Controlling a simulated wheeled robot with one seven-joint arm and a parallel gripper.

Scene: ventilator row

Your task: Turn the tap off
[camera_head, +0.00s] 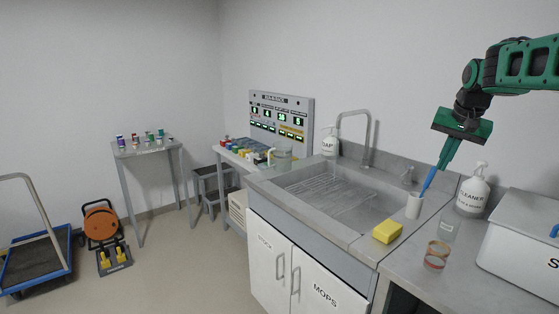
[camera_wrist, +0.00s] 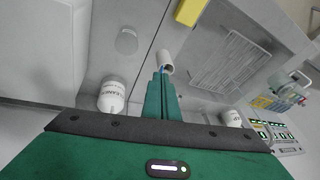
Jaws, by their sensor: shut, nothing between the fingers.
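The grey tap (camera_head: 368,135) rises at the back of the steel sink (camera_head: 297,203), its spout bent over the basin. A small grey fitting (camera_head: 408,176), perhaps the tap's handle, stands on the sink's rear ledge to the right. I cannot tell whether water runs. My gripper (camera_head: 441,167) points down above the right rear of the sink, right of that fitting. Its green fingers are shut and empty, and also show in the wrist view (camera_wrist: 163,82). They appear close to a white cup (camera_head: 414,206) holding a blue-handled thing (camera_head: 429,181); the exact gap is unclear.
A cleaner bottle (camera_head: 473,194) stands right of my gripper, and a soap bottle (camera_head: 329,143) left of the tap. A yellow sponge (camera_head: 387,231), a clear glass (camera_head: 447,231) and a banded jar (camera_head: 436,255) stand in front. A white box (camera_head: 520,245) fills the right.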

